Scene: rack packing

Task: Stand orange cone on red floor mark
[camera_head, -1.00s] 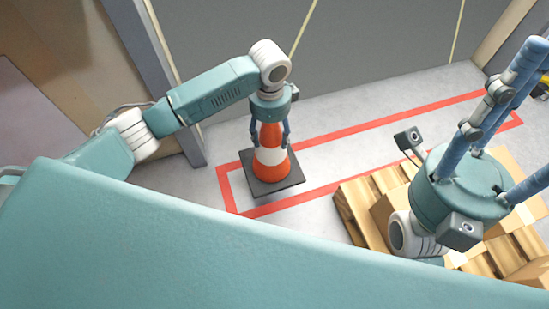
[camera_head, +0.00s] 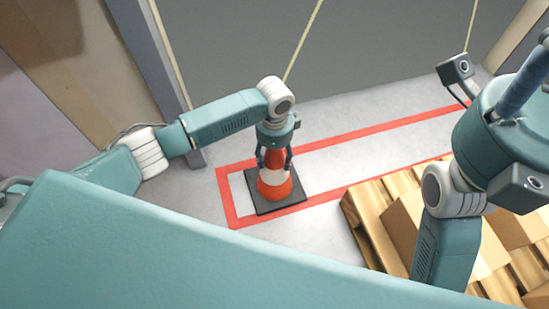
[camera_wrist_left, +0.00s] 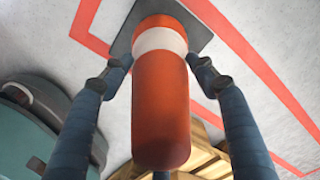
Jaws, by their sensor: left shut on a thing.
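The orange cone (camera_head: 275,188) has a white band and a black square base (camera_head: 262,207). It looks upright. In the head view its base shows inside the left end of the red floor mark (camera_head: 227,202), a long outlined rectangle, close to the near line. I cannot tell whether the base touches the floor. My left gripper (camera_head: 274,158) is shut on the cone's upper part, from above. The wrist view shows the cone (camera_wrist_left: 160,100) between the two fingers (camera_wrist_left: 160,64). My right gripper (camera_head: 522,85) is at the right edge, its fingertips cut off.
A wooden pallet (camera_head: 372,225) with cardboard boxes (camera_head: 405,222) stands on the near right, beside the mark. A grey post (camera_head: 160,60) and brown panels (camera_head: 60,80) stand at the left. The floor inside the mark, right of the cone, is clear.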

